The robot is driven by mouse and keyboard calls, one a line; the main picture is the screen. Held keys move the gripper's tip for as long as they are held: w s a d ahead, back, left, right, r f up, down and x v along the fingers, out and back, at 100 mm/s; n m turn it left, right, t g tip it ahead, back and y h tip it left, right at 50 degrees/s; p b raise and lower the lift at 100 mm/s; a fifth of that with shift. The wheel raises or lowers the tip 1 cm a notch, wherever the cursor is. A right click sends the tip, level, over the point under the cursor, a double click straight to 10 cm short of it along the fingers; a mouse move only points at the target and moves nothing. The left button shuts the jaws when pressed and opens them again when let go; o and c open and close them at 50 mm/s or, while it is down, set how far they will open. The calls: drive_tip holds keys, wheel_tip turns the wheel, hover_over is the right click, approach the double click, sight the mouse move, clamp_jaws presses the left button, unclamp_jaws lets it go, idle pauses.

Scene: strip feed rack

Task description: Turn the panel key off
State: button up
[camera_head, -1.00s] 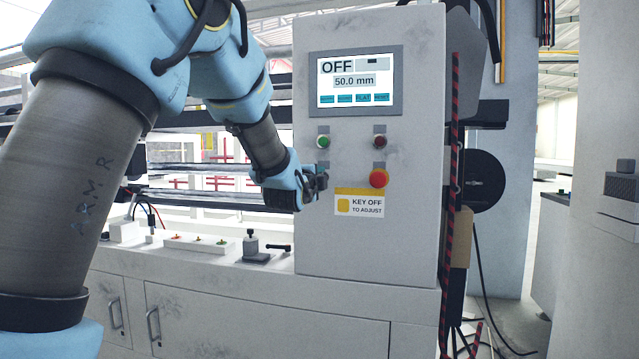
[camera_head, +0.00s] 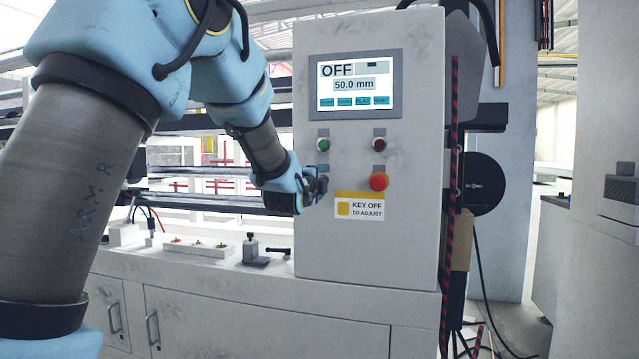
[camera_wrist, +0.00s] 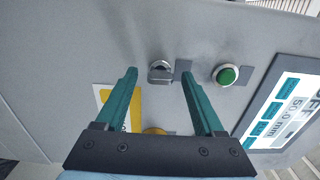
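The panel key (camera_wrist: 160,73) is a small silver key switch on the grey control panel (camera_head: 415,230). In the wrist view it shows beyond the gap between my fingertips; its handle runs roughly across the picture. My gripper (camera_wrist: 159,75) is open, with its two green fingers apart on either side of the key's line of sight and nothing between them. I cannot tell the remaining distance to the key. In the head view my gripper (camera_head: 320,187) is in front of the panel's left part and hides the key. The screen (camera_head: 355,84) reads OFF and 50.0 mm.
A green button (camera_head: 323,144) sits above the key's place, with a dark red button (camera_head: 379,143) to the right. A red mushroom button (camera_head: 379,181) and a "KEY OFF TO ADJUST" label (camera_head: 360,206) are close to my gripper.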

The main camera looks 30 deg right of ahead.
drive_tip(key=v, duration=1)
drive_tip(key=shift+s+a, duration=0.3)
drive_tip(key=w+a+f+n+g+y, duration=0.15)
drive_tip(key=a+f+n+y, duration=0.25)
drive_tip(key=a+f+n, duration=0.45)
drive_tip(key=w+a+f+n+g+y, duration=0.1)
drive_tip(key=a+f+n+g+y, duration=0.3)
drive_tip(key=a+f, duration=0.65)
drive_tip(key=s+a+f+n+g+y, duration=0.2)
drive_tip(key=s+a+f+n+g, duration=0.15)
drive_tip(key=s+a+n, duration=0.45)
drive_tip(key=s+a+f+n+g+y, duration=0.25)
drive_tip(key=s+a+f+n, duration=0.3)
drive_tip(key=a, duration=0.55)
wheel_tip(320, 180, up, 23)
drive_tip(key=p, duration=2.2)
drive_tip(key=shift+s+d+p, duration=0.2)
drive_tip(key=shift+p, duration=0.15)
